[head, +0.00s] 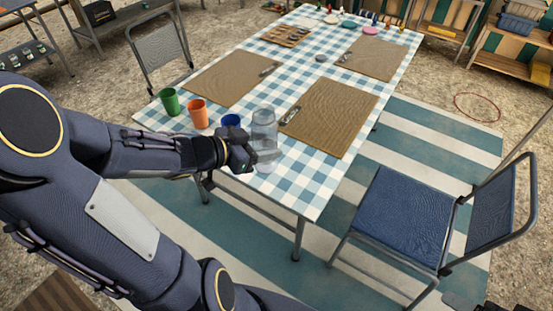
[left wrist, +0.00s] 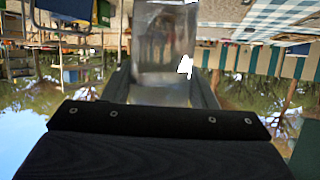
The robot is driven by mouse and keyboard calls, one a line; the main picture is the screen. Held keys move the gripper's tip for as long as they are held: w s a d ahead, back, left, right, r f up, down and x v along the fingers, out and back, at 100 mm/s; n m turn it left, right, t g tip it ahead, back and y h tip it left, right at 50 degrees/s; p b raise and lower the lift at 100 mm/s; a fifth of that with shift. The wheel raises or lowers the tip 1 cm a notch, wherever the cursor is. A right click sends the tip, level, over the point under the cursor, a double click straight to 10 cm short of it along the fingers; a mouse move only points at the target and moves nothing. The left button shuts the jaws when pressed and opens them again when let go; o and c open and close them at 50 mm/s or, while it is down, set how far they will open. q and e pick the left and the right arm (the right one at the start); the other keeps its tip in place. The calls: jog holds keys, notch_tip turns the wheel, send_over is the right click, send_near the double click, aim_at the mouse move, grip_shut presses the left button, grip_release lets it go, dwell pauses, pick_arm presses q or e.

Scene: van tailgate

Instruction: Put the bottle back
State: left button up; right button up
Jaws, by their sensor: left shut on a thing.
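A clear bottle (head: 264,128) stands upright at the near part of the table, just right of the blue cup. My left gripper (head: 250,156) is shut on the bottle low on its body, reaching in from the left. In the left wrist view the bottle (left wrist: 165,45) shows between the two fingers of my left gripper (left wrist: 163,88). I cannot tell whether its base touches the tabletop. A dark part at the bottom right edge of the head view may be my right gripper (head: 478,305); its fingers are not clear.
On the checked table (head: 290,190) are a green cup (head: 170,101), an orange cup (head: 197,113), a blue cup (head: 231,121), several brown placemats and, at the far end, plates. A blue chair (head: 405,215) stands right, a grey chair (head: 160,50) left.

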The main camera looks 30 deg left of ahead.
pick_arm(q)
jog(key=shift+w+a+f+b, duration=0.7)
jog(key=shift+w+a+f, duration=0.2)
jog(key=shift+w+f, duration=1.15)
jog(key=shift+w+a+f+b, duration=0.7)
jog(key=shift+w+a+f, duration=0.25)
jog(key=shift+w+f, duration=1.1)
jog(key=shift+w+a+f+b, duration=0.7)
jog(key=shift+w+a+f, duration=0.2)
jog(key=shift+w+f, duration=1.15)
jog(key=shift+s+f, duration=0.2)
jog(key=shift+f, duration=0.15)
jog(key=o, duration=1.2)
